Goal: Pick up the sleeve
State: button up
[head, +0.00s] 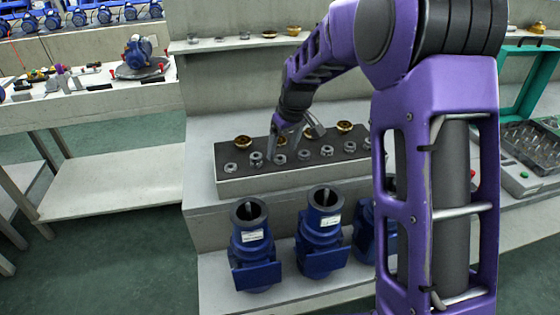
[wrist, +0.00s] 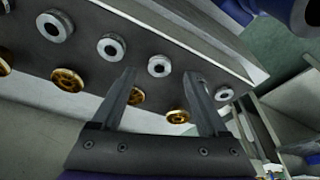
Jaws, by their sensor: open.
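Several silver ring-shaped metal parts stand in a row on the dark top of a block; I cannot tell which one is the sleeve. One silver ring (wrist: 160,65) lies just past and between my fingertips in the wrist view, with another ring (wrist: 111,46) to its left and one (wrist: 224,94) to its right. In the head view a silver part (head: 230,167) stands at the left end of the row. My gripper (head: 284,150) is open and empty, pointing down over the row, and it also shows in the wrist view (wrist: 160,76). My fingers hide part of the row.
Brass wheels (head: 242,142) form a second row on the block (head: 290,183), behind the silver parts. Blue pump housings (head: 252,250) stand in front, on a lower ledge. A shelf (head: 215,44) with small parts runs behind. A green-framed machine (head: 520,95) is at the right.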

aim_at(280, 160)
jog(key=x, duration=0.2)
jog(key=shift+w+f, duration=0.15)
jog(key=shift+f, duration=0.1)
grip_shut()
